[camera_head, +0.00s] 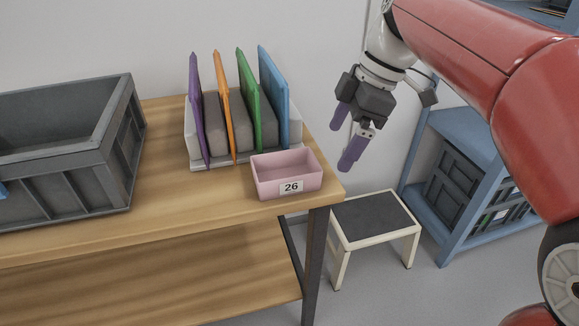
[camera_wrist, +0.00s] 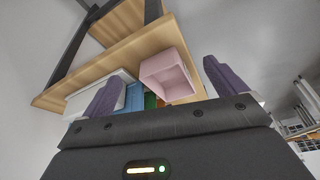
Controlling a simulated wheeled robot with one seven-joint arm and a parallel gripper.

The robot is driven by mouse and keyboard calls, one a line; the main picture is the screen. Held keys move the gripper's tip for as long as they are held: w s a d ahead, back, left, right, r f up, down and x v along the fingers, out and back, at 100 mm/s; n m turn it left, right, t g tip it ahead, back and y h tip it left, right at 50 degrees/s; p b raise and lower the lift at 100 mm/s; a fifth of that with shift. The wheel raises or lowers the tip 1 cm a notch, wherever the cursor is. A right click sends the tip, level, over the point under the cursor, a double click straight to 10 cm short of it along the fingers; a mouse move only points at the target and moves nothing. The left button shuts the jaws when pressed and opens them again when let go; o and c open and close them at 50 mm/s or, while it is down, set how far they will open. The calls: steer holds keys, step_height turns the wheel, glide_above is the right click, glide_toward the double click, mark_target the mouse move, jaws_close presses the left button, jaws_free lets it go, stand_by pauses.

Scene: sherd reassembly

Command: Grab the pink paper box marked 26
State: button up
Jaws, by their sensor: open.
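The pink paper box (camera_head: 287,178) marked 26 is an open-topped tray on the front right corner of the wooden table. Its white label faces the front, and its inside looks empty. My gripper (camera_head: 346,141) is open and empty, with purple fingers pointing down, above and to the right of the box, past the table's right end. In the wrist view the pink box (camera_wrist: 168,76) shows beyond and between the two spread fingers of my gripper (camera_wrist: 158,85). The fingers are apart from the box.
Behind the box, a rack (camera_head: 193,150) holds purple, orange, green and blue upright panels. A grey crate (camera_head: 98,160) stands on the table (camera_head: 160,200) at left. A stool (camera_head: 372,217) and a blue cabinet (camera_head: 455,175) stand right of it. Bare wood lies between crate and box.

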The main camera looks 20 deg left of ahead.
mark_target(312, 161)
steer(key=a+f+n, duration=0.1)
steer(key=f, duration=0.1)
steer(key=a+f+n, duration=0.1)
steer(key=a+f, duration=0.1)
steer(key=a+f+n+g, duration=0.1)
steer(key=a+f, duration=0.1)
steer(key=shift+s+f+b, duration=0.25)
steer(key=shift+s+b, duration=0.05)
steer(key=shift+b, duration=0.1)
steer(key=c, duration=1.1)
steer(key=shift+o, duration=0.2)
